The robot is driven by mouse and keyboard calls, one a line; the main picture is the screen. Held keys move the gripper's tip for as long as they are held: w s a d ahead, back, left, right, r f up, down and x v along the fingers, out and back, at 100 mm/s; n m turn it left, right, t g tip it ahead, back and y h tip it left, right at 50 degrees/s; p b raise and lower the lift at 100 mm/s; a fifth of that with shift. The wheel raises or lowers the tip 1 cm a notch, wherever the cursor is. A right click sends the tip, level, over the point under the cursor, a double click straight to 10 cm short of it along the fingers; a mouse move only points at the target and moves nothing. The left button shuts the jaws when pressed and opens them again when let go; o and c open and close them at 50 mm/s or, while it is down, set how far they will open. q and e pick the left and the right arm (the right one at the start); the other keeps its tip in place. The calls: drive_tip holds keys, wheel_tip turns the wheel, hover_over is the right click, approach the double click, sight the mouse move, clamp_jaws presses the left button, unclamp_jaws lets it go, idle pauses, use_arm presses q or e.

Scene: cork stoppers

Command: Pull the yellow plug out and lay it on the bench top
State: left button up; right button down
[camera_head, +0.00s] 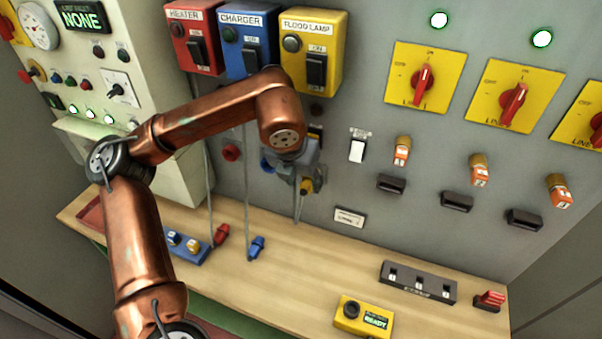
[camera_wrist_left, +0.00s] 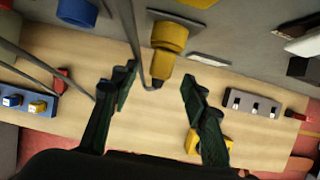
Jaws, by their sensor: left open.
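The yellow plug (camera_head: 307,186) sits at the grey wall, below the yellow flood lamp box (camera_head: 312,55), partly hidden by my left gripper (camera_head: 297,172). In the left wrist view the yellow plug (camera_wrist_left: 162,66) points out from a round yellow socket (camera_wrist_left: 170,36), with a grey cord beside it. My left gripper (camera_wrist_left: 158,84) is open, one dark finger to each side of the plug, with gaps between. The wooden bench top (camera_head: 290,280) lies below. My right gripper is not in view.
A red plug (camera_head: 221,234) and a blue plug (camera_head: 257,246) lie on the bench with cords. A blue block (camera_head: 187,247), black rack (camera_head: 418,283) and yellow READY box (camera_head: 350,314) also stand there. The bench middle is clear.

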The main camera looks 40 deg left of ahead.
sight(304, 186)
use_arm(q)
drive_tip(key=shift+x, duration=1.6)
drive_tip(key=shift+c, duration=0.4)
clamp_jaws()
